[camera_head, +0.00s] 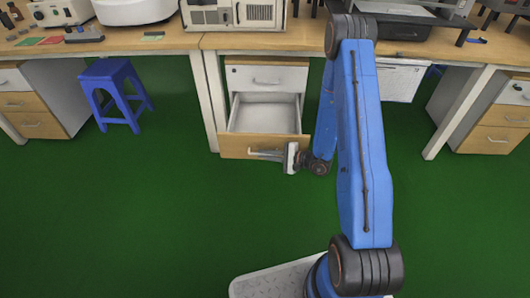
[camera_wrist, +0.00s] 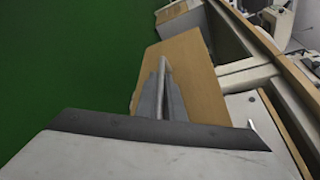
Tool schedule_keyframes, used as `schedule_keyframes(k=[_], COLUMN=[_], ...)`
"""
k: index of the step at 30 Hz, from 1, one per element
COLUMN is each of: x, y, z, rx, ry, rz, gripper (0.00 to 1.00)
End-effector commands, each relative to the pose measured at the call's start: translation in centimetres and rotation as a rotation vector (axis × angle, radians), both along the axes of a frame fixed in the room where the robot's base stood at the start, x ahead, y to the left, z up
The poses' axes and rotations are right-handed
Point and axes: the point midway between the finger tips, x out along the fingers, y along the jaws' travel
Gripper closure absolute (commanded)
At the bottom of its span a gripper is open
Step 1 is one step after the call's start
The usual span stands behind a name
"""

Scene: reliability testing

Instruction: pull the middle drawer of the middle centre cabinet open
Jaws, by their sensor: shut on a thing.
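The middle centre cabinet (camera_head: 267,78) stands under the bench, its white top drawer closed. Below that, the middle drawer is pulled out, with its empty white interior (camera_head: 265,113) showing and its wooden front (camera_head: 233,146) facing me. In the wrist view my gripper (camera_wrist: 162,85) lies against the wooden front (camera_wrist: 195,62). Anything below the open drawer is hidden behind its front.
A blue stool (camera_head: 113,88) stands to the left. Other drawer cabinets stand at the far left (camera_head: 30,105) and far right (camera_head: 495,120). Instruments crowd the bench (camera_head: 270,41) above. The green floor (camera_head: 130,220) in front is clear.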

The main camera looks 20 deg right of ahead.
Motion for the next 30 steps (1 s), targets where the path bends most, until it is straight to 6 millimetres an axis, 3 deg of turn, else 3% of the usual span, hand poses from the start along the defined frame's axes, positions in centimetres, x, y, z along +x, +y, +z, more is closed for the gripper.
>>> schedule_keyframes(k=[11,12,23,30], x=[-0.1,-0.1,-0.2,-1.6], y=[-0.1,-0.1,-0.2,-2.1], z=[-0.1,-0.1,0.0,0.5], rx=[-0.001,-0.001,0.000,0.001], ry=[0.002,0.002,0.001,0.002], rz=[-0.004,-0.004,-0.002,-0.005], gripper=[1.00,0.84,0.84,0.84])
